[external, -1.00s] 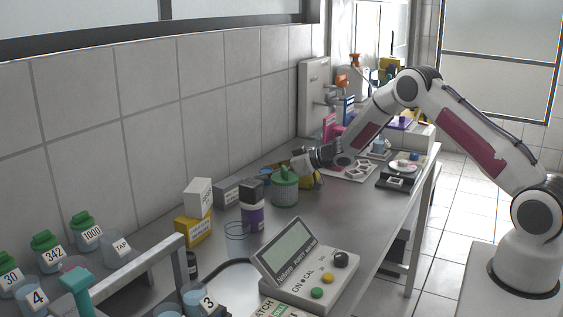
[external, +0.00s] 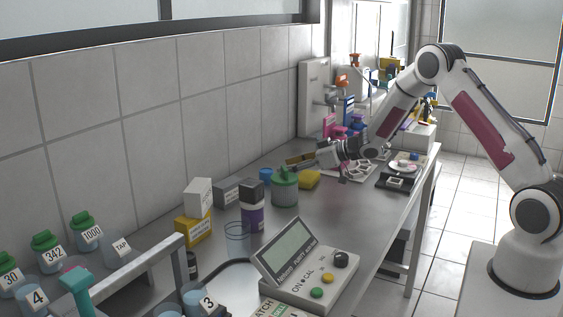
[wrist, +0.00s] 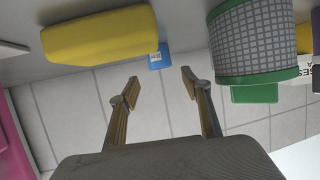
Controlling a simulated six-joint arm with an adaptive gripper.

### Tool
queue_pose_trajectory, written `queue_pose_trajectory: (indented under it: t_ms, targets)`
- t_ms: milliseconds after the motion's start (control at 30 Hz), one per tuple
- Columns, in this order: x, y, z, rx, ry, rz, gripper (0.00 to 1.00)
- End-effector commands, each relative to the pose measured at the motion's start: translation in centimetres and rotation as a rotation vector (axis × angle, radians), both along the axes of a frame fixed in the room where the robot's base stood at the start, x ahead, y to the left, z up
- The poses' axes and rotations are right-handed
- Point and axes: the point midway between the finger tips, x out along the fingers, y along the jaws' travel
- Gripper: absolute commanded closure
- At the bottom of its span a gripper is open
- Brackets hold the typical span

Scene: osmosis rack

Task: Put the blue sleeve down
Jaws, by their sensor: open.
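A small blue thing (external: 265,175), which looks like the blue sleeve, stands on the bench near the wall, behind the green-lidded jar. In the wrist view it (wrist: 159,58) shows small and beyond the fingertips, between the yellow block and the jar. My gripper (external: 290,162) is above the bench, right of the blue sleeve and apart from it. In the wrist view my gripper (wrist: 160,74) is open with nothing between its fingers. The lower part of the sleeve is hidden in the external view.
The green-lidded jar (external: 285,190) and a yellow block (external: 309,179) stand close to the sleeve. Grey, white and yellow boxes (external: 194,231) and a purple bottle (external: 252,213) are to the left. A control box with a screen (external: 310,275) is in front. The bench's middle is clear.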

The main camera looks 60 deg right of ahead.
Motion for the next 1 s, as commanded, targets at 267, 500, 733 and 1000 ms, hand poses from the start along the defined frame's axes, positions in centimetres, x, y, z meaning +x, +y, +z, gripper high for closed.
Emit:
queue_pose_trajectory:
  t_ms: [267,500,733,1000]
  targets:
    - [-2.5,-0.5,1.1,0.000,0.000,0.000,0.52]
    - [-3.1,-0.5,1.3,0.000,0.000,0.001,0.52]
    - [-3.1,-0.6,1.3,0.000,0.000,0.001,0.52]
    - [-3.1,-0.6,1.3,0.000,0.000,0.001,0.52]
